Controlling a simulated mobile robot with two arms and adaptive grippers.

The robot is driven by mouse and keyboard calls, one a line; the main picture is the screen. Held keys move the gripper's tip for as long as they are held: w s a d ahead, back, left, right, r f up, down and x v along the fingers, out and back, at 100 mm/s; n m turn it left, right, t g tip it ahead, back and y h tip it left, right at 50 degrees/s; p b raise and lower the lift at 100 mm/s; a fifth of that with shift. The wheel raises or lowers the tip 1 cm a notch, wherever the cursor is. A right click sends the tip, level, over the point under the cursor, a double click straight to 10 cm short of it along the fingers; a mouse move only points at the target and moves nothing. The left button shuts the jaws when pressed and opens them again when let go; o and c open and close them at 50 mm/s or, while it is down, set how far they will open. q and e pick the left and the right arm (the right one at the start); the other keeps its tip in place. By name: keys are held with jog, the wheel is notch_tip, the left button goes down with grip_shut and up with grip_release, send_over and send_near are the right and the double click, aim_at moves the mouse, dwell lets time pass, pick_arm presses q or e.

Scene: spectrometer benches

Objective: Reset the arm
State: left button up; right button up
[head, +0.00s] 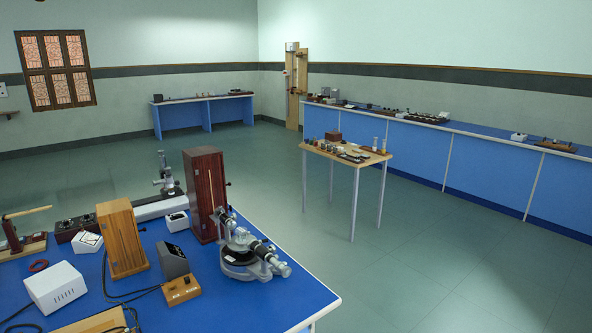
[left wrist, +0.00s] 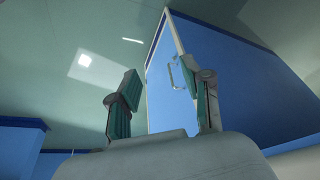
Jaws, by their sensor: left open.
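My left gripper (left wrist: 165,95) shows in the left wrist view with its two fingers spread apart. It is open and nothing sits between the fingers. Behind it are a blue panel (left wrist: 168,88) with a metal handle (left wrist: 184,73) and a pale green surface with a bright light patch. No arm or gripper of mine shows in the head view. My right gripper is not in view.
A blue bench (head: 310,297) in front holds a spectrometer (head: 246,255), wooden boxes (head: 122,238) and a white box (head: 56,287). A small wooden table (head: 345,151) stands mid-room. Blue benches (head: 402,153) line the walls. The floor at right is clear.

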pick_arm(q)
jog(key=s+d+f+n+g+y+b, duration=0.1)
jog(key=s+d+f+g+b, duration=0.15)
jog(key=s+f, duration=1.7)
jog(key=s+d+f, duration=0.2)
jog(key=s, duration=0.7)
jog(key=s+d+f+b, duration=0.1)
jog(key=s+d, duration=0.1)
jog(key=s, duration=0.7)
jog(key=shift+s+f+b, duration=0.2)
jog(key=shift+f+b, duration=0.1)
jog(key=shift+f, duration=0.05)
